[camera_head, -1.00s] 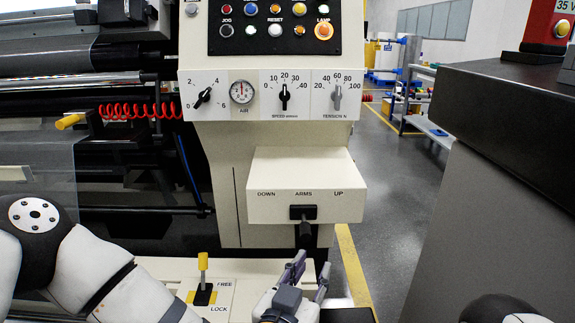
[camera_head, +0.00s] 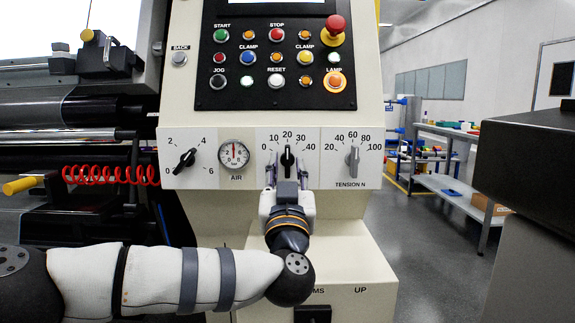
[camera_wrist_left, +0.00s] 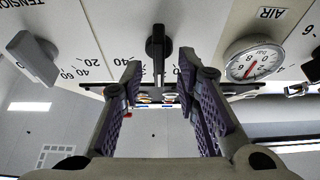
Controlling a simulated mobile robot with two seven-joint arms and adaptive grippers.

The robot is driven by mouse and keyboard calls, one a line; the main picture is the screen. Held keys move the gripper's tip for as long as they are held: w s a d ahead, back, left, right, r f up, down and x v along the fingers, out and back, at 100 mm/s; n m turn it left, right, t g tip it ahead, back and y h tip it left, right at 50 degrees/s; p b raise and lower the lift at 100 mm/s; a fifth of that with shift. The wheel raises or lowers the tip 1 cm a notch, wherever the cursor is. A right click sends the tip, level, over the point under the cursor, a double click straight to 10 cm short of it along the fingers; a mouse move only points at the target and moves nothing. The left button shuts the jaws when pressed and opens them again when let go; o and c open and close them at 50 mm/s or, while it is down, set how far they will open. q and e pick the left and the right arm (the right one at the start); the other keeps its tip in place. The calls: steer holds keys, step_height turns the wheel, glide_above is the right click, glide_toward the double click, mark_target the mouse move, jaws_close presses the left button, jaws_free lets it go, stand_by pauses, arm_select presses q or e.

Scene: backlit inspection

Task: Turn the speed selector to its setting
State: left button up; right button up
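The speed selector (camera_head: 287,160) is a small black knob on the white panel below the buttons, its pointer roughly upright near 20 on a 0–40 scale. It also shows in the left wrist view (camera_wrist_left: 156,45). My left gripper (camera_head: 287,180) is directly in front of and just below it, hiding the lettering under the dial. In the left wrist view the open fingers (camera_wrist_left: 160,72) have a clear gap between them with nothing held, and the knob lies ahead in line with that gap. I cannot tell whether the fingertips flank it. My right gripper is out of view.
The black air knob (camera_head: 187,160) and air gauge (camera_head: 234,154) are left of the selector; the grey tension knob (camera_head: 352,158) is close on the right. The button panel (camera_head: 275,60) with a red mushroom button is above. The arms-lever box (camera_head: 345,270) lies below, partly behind my arm.

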mark_target(287, 162)
arm_select(q)
steer(key=shift+x, duration=1.1)
jaws_close()
steer(key=shift+r, duration=0.1)
